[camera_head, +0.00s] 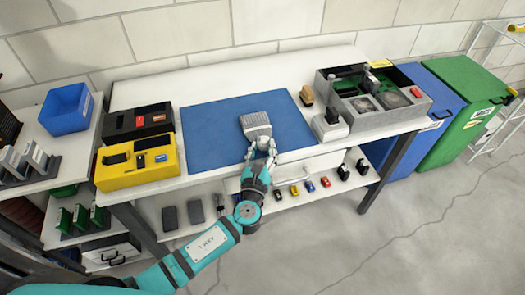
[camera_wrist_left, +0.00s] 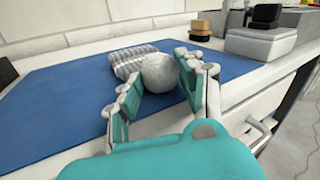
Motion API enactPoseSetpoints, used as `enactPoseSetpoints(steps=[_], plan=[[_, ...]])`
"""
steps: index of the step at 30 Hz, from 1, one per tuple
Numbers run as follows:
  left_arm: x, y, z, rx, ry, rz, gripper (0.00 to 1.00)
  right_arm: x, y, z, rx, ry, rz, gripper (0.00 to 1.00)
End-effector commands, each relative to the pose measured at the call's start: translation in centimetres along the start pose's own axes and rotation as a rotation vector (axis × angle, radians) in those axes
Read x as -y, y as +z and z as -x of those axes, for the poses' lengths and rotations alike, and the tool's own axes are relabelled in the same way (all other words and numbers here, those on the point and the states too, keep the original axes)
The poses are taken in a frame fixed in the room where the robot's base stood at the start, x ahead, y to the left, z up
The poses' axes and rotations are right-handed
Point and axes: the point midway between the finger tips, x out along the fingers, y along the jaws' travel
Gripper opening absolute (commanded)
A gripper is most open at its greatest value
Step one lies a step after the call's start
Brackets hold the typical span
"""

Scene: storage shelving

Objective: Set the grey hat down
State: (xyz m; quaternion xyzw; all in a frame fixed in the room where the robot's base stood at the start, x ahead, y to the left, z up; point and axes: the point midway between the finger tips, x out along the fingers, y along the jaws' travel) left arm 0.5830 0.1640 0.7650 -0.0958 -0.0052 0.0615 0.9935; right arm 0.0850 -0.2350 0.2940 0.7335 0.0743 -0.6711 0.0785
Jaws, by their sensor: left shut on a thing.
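The grey hat (camera_head: 256,121) is a striped, knitted cap with a pale round pom-pom. It is over the blue mat (camera_head: 205,140) on the white workbench, near the mat's right-hand part. My left gripper (camera_head: 263,143) reaches in from the front edge and is shut on the hat at its pom-pom end. In the left wrist view the pom-pom (camera_wrist_left: 159,73) sits between the two fingers, and the striped body (camera_wrist_left: 128,62) of the hat extends beyond it, low over the mat. I cannot tell whether it touches the mat. My right gripper is out of view.
A yellow bin (camera_head: 138,163) and a black bin (camera_head: 137,122) stand left of the mat. A grey divided box (camera_head: 372,113), a small white box (camera_head: 329,126) and a brown brush (camera_head: 306,96) are on the right. The mat's left half is clear.

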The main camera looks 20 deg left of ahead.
Motion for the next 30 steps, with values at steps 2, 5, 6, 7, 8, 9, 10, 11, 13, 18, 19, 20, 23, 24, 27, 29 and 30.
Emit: enactPoseSetpoints(steps=[2,5,6,7,8,9,10,11,13,18,19,20,23,24,27,29,30], plan=[[0.0,0.1,0.0,0.002,0.0,0.0,0.0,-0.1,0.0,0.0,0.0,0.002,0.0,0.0],[0.0,0.1,0.0,0.002,0.0,0.0,0.0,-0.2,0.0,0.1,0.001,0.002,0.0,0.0],[0.0,0.1,0.0,0.002,0.0,0.0,0.0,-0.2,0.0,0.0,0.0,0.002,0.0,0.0],[0.0,0.0,0.0,0.001,0.0,0.0,0.0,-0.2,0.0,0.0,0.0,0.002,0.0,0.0],[0.0,-0.1,0.0,0.001,0.0,0.0,0.0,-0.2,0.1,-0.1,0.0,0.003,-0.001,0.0],[-0.1,-0.3,0.0,0.001,0.0,0.0,0.0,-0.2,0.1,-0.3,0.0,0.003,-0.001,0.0],[-0.1,-0.4,0.0,0.001,0.0,0.0,0.0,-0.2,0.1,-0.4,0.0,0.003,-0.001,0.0],[-0.1,-0.2,0.0,0.001,0.0,0.0,0.42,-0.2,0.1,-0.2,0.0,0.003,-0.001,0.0],[-0.1,-0.2,0.0,0.001,0.0,0.0,0.51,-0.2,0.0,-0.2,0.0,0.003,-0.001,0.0],[-0.1,-0.2,0.0,0.001,0.0,0.0,0.62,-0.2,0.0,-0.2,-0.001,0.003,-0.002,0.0],[-0.1,-0.2,0.0,0.001,0.0,0.0,0.62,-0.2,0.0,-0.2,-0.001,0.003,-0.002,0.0],[-0.1,-0.2,0.0,0.001,0.0,0.0,0.62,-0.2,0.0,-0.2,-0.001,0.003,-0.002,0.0],[-0.1,-0.1,0.0,0.001,0.0,0.0,0.62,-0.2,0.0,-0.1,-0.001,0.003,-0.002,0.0],[0.0,0.0,0.0,0.001,0.0,0.0,0.62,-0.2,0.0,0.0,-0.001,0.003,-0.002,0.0],[0.0,0.0,0.6,-0.001,-0.001,0.0,0.62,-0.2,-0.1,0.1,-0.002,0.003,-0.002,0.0],[0.0,-0.1,1.5,-0.002,-0.001,0.0,0.62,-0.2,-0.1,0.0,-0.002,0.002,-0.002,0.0],[0.0,0.0,2.2,-0.001,-0.001,0.0,0.62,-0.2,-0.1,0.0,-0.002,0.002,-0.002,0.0]])
